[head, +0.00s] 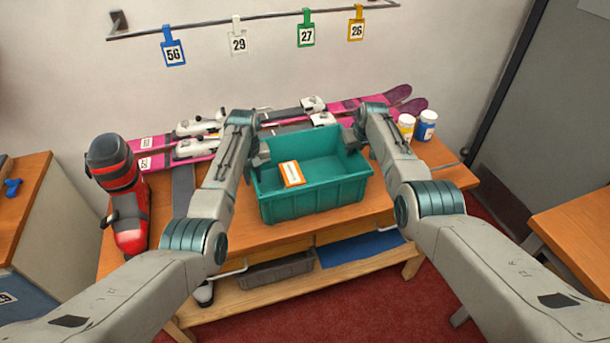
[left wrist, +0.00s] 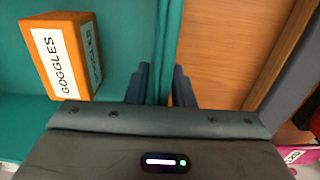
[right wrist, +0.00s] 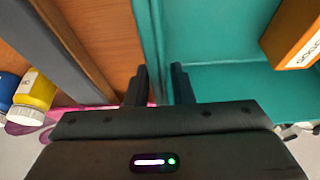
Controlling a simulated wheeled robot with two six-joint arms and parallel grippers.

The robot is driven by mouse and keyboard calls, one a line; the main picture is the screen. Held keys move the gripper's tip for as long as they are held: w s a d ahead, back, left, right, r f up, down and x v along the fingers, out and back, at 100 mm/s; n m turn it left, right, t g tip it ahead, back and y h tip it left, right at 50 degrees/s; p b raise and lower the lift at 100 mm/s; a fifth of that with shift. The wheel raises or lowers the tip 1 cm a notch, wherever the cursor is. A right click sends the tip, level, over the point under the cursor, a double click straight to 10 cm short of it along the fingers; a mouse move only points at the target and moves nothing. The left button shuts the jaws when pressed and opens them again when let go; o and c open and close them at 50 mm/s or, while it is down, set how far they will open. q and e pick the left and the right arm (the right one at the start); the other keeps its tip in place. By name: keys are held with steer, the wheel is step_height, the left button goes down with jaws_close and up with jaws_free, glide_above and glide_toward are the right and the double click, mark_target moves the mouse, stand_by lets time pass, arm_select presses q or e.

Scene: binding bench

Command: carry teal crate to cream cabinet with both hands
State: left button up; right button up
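The teal crate (head: 312,205) is on the wooden bench (head: 240,236), near its front edge. An orange box labelled GOGGLES (left wrist: 62,60) lies inside it. My left gripper (head: 258,160) has its fingers on both sides of the crate's left wall, close against it; the left wrist view shows this wall (left wrist: 164,40). My right gripper (head: 352,142) straddles the right wall the same way, seen in the right wrist view (right wrist: 150,40). A cream-sided cabinet (head: 62,215) with a wooden top stands at the left edge of the head view.
A red and black ski boot (head: 128,215) stands left of the crate. Pink skis (head: 350,103) lie behind it. A yellow-labelled jar (head: 406,126) and a blue jar (head: 426,126) stand at the back right. Another wooden table (head: 580,235) is at right. Red carpet (head: 430,300) shows in front.

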arm_select(q)
jaws_close()
arm_select(e)
jaws_close()
arm_select(q)
steer(key=shift+r, duration=0.1)
stand_by(0.8)
